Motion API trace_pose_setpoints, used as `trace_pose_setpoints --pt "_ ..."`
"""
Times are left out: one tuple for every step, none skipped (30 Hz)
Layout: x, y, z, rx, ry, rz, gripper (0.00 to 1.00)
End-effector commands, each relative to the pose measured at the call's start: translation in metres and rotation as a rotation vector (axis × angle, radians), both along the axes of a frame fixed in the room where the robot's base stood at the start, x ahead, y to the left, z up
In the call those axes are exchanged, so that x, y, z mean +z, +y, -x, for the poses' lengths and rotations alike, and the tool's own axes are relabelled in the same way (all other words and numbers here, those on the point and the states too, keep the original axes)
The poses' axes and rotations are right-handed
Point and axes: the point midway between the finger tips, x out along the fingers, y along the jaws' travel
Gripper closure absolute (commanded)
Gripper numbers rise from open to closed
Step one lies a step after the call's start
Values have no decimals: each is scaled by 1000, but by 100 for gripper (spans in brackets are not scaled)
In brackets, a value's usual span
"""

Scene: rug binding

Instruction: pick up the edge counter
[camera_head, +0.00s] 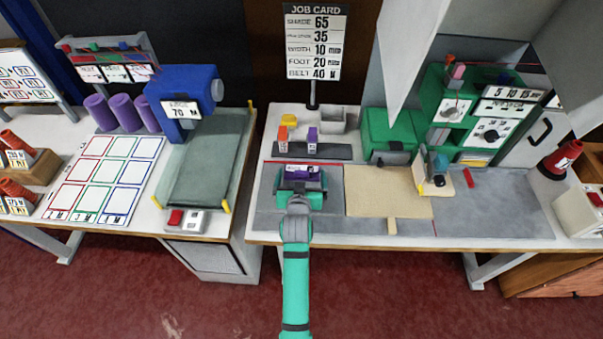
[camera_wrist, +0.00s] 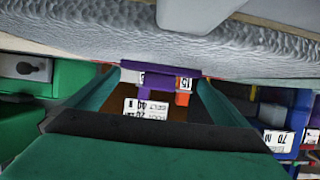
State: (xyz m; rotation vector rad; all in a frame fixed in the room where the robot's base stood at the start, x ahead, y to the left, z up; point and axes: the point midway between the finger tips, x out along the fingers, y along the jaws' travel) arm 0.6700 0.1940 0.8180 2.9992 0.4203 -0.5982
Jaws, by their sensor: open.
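A small purple and dark piece with a white label, which looks like the edge counter (camera_head: 299,171), lies on the grey mat at the left of the right-hand bench. My gripper (camera_head: 301,183) is at it, with green fingers apart to its left and right. In the wrist view, which is upside down, a purple strip (camera_wrist: 165,69) shows between the tips of my open gripper (camera_wrist: 160,84). I cannot tell whether the fingers touch it. Its lower part is hidden.
Behind, a dark rack holds an orange block (camera_head: 283,138) and a purple block (camera_head: 312,141). A beige rug piece (camera_head: 385,193) lies to the right, near the green machine (camera_head: 388,133). The job card (camera_head: 314,42) stands at the back. The right mat is mostly clear.

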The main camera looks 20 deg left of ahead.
Motion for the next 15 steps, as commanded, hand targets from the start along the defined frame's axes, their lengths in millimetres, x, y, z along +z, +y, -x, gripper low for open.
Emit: trace_pose_setpoints --pt "-1 1 -6 0 -1 0 0" --pt "-2 2 -8 0 -1 0 0" --pt "-3 2 -9 0 -1 0 0" --pt "-4 3 -10 0 -1 0 0" --pt "-4 3 -11 0 -1 0 0" --pt "-4 3 -11 0 -1 0 0" --pt "-5 3 -11 0 -1 0 0" --pt "-5 3 -11 0 -1 0 0" --pt "-4 3 -11 0 -1 0 0" --pt "-4 3 -11 0 -1 0 0" --pt "-4 3 -11 0 -1 0 0" --pt "-4 3 -11 1 -1 -1 7" --pt "-4 3 -11 1 -1 -1 14" --pt "-4 4 -11 1 -1 -1 21" --pt "-4 4 -11 1 -1 -1 31"
